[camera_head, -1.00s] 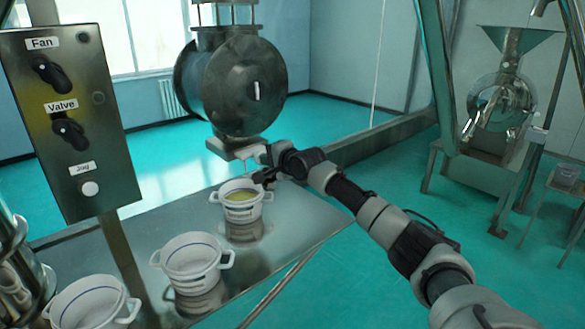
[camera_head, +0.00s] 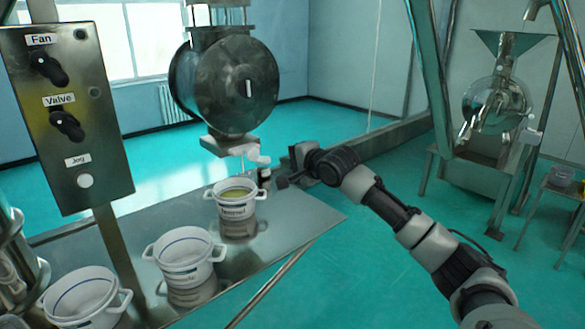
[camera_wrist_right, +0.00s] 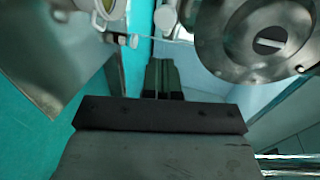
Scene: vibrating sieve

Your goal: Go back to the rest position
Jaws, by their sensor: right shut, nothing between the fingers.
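My right gripper (camera_head: 283,183) is shut and empty, to the right of the far white pot and apart from its handle. In the right wrist view its closed fingers (camera_wrist_right: 162,76) point up the picture with nothing between them. The far white pot (camera_head: 238,211) stands upright on the metal table and holds something yellowish. Part of a white pot also shows at the top left of the right wrist view (camera_wrist_right: 112,10). My left gripper is not in view.
A round metal machine (camera_head: 235,88) hangs over the table (camera_head: 282,222) near the far pot. Two more white pots (camera_head: 185,254) stand nearer. A control panel (camera_head: 105,130) is at left. Another machine on a stand (camera_head: 498,105) is at right. Open green floor lies right of the table.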

